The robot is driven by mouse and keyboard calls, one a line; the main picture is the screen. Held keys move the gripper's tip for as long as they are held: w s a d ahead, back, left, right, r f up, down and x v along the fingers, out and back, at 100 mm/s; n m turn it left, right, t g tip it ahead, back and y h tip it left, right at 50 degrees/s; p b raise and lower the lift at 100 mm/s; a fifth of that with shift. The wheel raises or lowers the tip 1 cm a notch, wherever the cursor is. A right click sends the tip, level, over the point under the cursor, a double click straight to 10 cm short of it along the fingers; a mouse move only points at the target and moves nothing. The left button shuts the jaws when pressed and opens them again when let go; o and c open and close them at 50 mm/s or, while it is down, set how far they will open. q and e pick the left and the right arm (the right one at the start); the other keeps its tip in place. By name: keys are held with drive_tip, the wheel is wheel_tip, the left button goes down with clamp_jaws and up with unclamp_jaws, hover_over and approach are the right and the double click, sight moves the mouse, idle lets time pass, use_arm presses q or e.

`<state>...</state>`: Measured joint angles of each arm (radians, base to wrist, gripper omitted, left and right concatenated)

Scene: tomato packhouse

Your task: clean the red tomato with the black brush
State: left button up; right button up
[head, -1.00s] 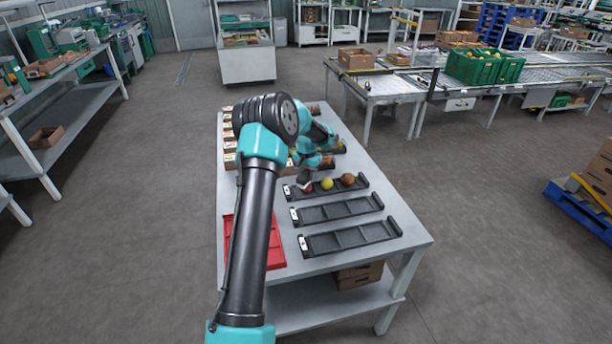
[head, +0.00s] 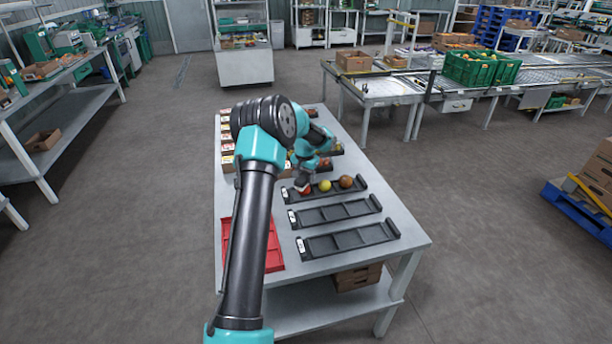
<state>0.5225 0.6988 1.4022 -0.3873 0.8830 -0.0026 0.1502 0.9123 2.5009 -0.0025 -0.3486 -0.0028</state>
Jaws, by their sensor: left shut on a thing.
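My left gripper (head: 304,184) points down over the left end of the farthest clear dark tray (head: 335,195). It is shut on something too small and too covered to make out. The red tomato (head: 306,191) shows as a bit of red right below and around the fingertips, at the tray's left end. Whether the fingers touch it cannot be told. I cannot make out the black brush in this view. My right gripper is not in view.
A yellow tomato (head: 324,186) and an orange-brown one (head: 346,182) sit in the same tray. Two empty dark trays (head: 383,233) lie nearer. A red tray (head: 276,256) lies partly behind my left arm. Small boxes (head: 227,160) line the table's left edge.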

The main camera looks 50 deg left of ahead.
sight(301, 179)
use_arm(q)
drive_tip(key=shift+s+d+f, duration=0.1)
drive_tip(key=shift+s+d, duration=0.2)
drive_tip(key=shift+s, duration=0.6)
drive_tip(key=shift+s+d, duration=0.25)
drive_tip(key=shift+s, duration=0.6)
drive_tip(key=shift+c, duration=0.4)
drive_tip(key=shift+w, duration=0.2)
drive_tip(key=shift+w+a, duration=0.25)
drive_tip(key=shift+w, duration=0.4)
drive_tip(key=shift+w+a, duration=0.2)
drive_tip(key=shift+w, duration=0.5)
drive_tip(key=shift+w+a, duration=0.25)
drive_tip(key=shift+w, duration=0.4)
drive_tip(key=shift+s+r, duration=0.1)
drive_tip(key=shift+r, duration=0.1)
drive_tip(key=shift+s+d, duration=0.2)
drive_tip(key=shift+s, duration=0.45)
drive_tip(key=shift+s+d, duration=0.2)
drive_tip(key=shift+s, duration=0.5)
drive_tip(key=shift+s+d, duration=0.2)
drive_tip(key=shift+s, duration=0.45)
drive_tip(key=shift+w, duration=0.15)
drive_tip(key=shift+w+a, duration=0.2)
drive_tip(key=shift+w, duration=0.45)
drive_tip(key=shift+w+a, duration=0.25)
drive_tip(key=shift+w, duration=0.4)
drive_tip(key=shift+w+a, duration=0.2)
drive_tip(key=shift+w, duration=0.45)
